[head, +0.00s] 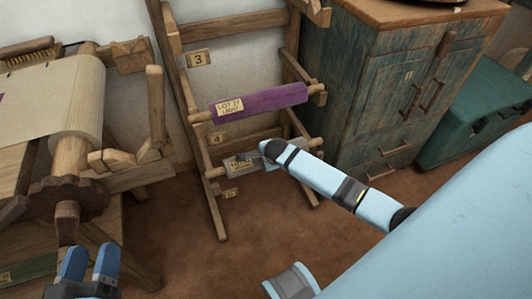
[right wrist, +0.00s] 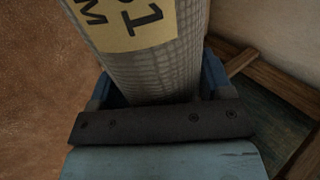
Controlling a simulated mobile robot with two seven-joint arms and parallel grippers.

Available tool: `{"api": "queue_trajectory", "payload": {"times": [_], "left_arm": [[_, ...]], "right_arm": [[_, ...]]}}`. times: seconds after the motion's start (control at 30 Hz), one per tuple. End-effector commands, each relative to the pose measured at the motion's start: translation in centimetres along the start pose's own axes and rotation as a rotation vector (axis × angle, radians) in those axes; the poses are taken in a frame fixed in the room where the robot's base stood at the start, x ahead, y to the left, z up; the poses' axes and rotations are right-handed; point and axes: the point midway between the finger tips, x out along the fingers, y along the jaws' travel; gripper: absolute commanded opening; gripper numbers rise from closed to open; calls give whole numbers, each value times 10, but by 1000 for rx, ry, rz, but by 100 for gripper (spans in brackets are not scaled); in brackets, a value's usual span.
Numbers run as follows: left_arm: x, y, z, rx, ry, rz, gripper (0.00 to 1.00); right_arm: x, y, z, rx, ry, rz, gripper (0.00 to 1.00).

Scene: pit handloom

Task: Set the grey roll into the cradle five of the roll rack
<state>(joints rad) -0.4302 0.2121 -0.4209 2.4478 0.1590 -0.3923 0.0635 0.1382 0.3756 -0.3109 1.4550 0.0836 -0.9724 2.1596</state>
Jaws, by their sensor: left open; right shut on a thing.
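The grey roll (head: 240,164) with a pale label is low on the wooden roll rack (head: 206,200), at the level of the lowest pegs, above the number 5 tag (head: 230,194). I cannot tell whether it rests in cradle five or is just above it. My right gripper (head: 268,152) is shut on the roll, and my arm hides part of it. In the right wrist view the grey roll (right wrist: 155,68), with its yellow label, lies between the blue fingers. My left gripper (head: 89,264) is open and empty at the lower left.
A purple roll (head: 262,101) lies in the cradle above, by the number 4 tag (head: 216,139). Tag 3 (head: 198,58) is higher, with no roll beside it. The loom (head: 68,160) stands left, a green cabinet (head: 385,100) right. Brown floor (head: 180,245) is open in front.

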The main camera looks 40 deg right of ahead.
Motion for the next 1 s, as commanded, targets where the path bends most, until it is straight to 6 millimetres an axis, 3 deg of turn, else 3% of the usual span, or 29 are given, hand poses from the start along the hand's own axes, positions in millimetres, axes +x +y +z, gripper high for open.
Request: {"api": "queue_trajectory", "payload": {"times": [0.2, 0.63, 0.67, 0.77, 1.0], "left_arm": [[0, -4, 24, -2, -71, 8, 53], [0, -3, 25, -3, -84, 9, 53], [0, -3, 25, -3, -84, 10, 53], [0, -3, 25, -3, -84, 10, 53], [0, -3, 26, -3, -84, 9, 53]], "right_arm": [[26, 16, 0, 0, 0, -2, 27], [29, 19, 0, 2, -2, -2, 27], [30, 20, 0, 2, -1, 1, 75], [30, 20, 0, 1, 0, 0, 98], [30, 20, 0, 1, 0, 0, 98]]}}
